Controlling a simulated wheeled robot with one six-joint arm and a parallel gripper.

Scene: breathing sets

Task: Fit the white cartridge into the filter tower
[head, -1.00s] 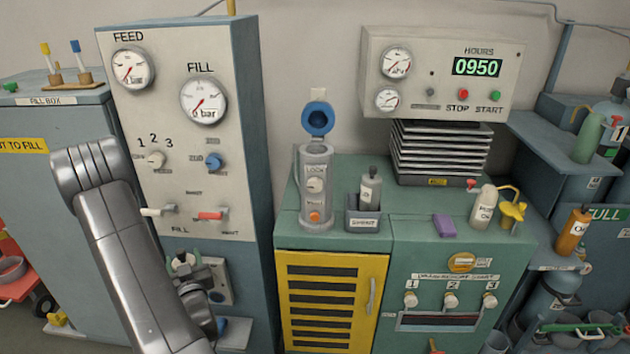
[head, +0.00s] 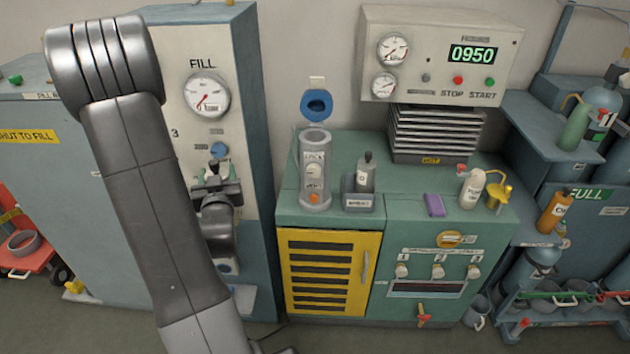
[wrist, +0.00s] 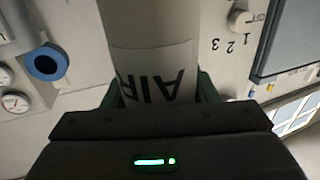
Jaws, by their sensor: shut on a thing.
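The filter tower (head: 314,172) is an upright grey cylinder with an orange button, standing on the left end of the green cabinet. Its round blue lid (head: 317,103) stands open behind its top. My gripper (head: 217,172) is in front of the fill panel, left of the tower and apart from it. In the wrist view it is shut on the white cartridge (wrist: 152,55), a pale cylinder with upside-down "AIR" lettering. The cartridge's ends are out of the wrist view. In the head view I cannot clearly make out the cartridge around my gripper.
The fill panel (head: 247,110) rises close behind my gripper. A small bottle (head: 365,173) in a grey holder (head: 358,200) stands right of the tower. The purple block (head: 434,205) and white bottle (head: 472,188) are farther right. The space above the tower's top is clear.

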